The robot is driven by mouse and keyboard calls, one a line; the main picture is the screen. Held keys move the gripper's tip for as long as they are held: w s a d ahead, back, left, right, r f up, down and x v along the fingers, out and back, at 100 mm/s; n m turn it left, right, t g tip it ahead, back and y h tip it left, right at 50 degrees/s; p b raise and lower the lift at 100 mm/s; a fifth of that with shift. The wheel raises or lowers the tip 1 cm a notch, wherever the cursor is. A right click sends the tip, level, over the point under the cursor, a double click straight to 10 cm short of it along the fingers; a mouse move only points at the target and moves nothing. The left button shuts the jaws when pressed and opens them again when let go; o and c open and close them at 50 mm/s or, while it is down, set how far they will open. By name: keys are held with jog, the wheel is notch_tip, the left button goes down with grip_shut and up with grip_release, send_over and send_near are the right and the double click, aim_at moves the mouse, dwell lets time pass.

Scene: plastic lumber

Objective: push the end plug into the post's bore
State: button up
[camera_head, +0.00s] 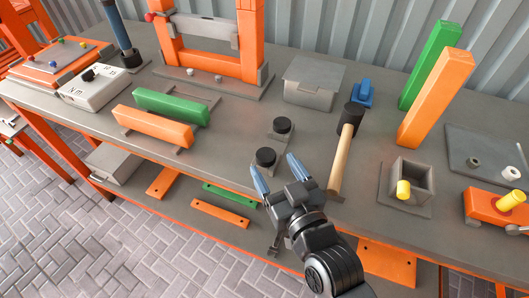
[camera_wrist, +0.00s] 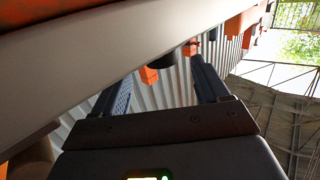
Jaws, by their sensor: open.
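My gripper (camera_head: 275,164) is open over the front edge of the bench, its two blue-grey fingers pointing away from the robot. A black round plug-like piece (camera_head: 265,157) on a grey base lies by the fingertips; I cannot tell whether they touch it. A similar black piece (camera_head: 282,125) stands just behind. I cannot tell for sure which is the end plug. Orange (camera_head: 155,126) and green (camera_head: 172,106) posts lie on supports to the left; no bore shows in them. In the wrist view my open gripper (camera_wrist: 155,78) has nothing between its fingers.
A mallet (camera_head: 341,158) lies just right of my gripper. Farther right are a grey square socket (camera_head: 411,172), upright orange (camera_head: 437,98) and green (camera_head: 430,64) posts, and an orange block (camera_head: 490,207). A grey box (camera_head: 313,80) and an orange frame (camera_head: 165,45) stand behind.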

aim_at(270, 162)
jog(key=p+x, duration=0.1)
jog(key=x, duration=0.2)
jog(key=shift+w+a+r, duration=0.1)
jog(key=shift+w+a, duration=0.1)
jog(key=shift+w, duration=0.05)
jog(key=shift+w+a, duration=0.3)
jog(key=shift+w, duration=0.35)
jog(key=c, duration=1)
